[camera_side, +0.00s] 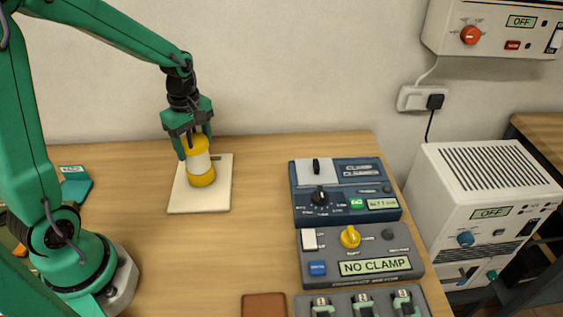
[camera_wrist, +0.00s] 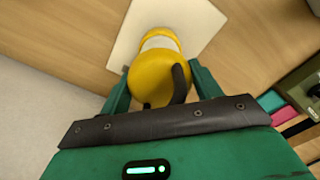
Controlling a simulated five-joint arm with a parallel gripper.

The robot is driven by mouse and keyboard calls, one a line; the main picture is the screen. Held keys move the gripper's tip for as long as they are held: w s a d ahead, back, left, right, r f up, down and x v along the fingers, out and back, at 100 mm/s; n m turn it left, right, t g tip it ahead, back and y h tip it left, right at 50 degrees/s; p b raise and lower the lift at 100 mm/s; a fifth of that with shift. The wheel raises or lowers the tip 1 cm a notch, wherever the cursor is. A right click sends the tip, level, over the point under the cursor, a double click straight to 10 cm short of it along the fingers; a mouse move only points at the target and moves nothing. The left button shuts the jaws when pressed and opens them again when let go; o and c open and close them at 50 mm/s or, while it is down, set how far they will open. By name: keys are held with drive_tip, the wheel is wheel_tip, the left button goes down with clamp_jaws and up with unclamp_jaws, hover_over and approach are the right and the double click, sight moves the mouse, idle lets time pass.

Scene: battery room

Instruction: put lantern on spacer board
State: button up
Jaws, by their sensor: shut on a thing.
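The lantern (camera_side: 200,165) is yellow with a white middle band. My gripper (camera_side: 195,143) is shut on its top from above, one finger on each side. The lantern is close to upright, over the cream spacer board (camera_side: 200,204) on the table. Whether its base touches the board or hangs just above it I cannot tell. In the wrist view the lantern (camera_wrist: 158,76) sits between my gripper's fingers (camera_wrist: 158,85), with a dark handle on top, and the pale spacer board (camera_wrist: 190,14) shows behind it. Part of the board is hidden behind the lantern.
A blue-grey device (camera_side: 345,190) and a grey panel reading NO CLAMP (camera_side: 360,255) stand to the right. A brown block (camera_side: 263,305) lies at the front. A teal object (camera_side: 76,186) is at the left. Bare table lies between board and devices.

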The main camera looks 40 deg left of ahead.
drive_tip(key=shift+f, duration=0.35)
drive_tip(key=o, duration=1.6)
drive_tip(key=shift+r, duration=0.1)
wheel_tip(320, 180, up, 12)
drive_tip(key=shift+r, duration=0.1)
drive_tip(key=shift+s, duration=0.1)
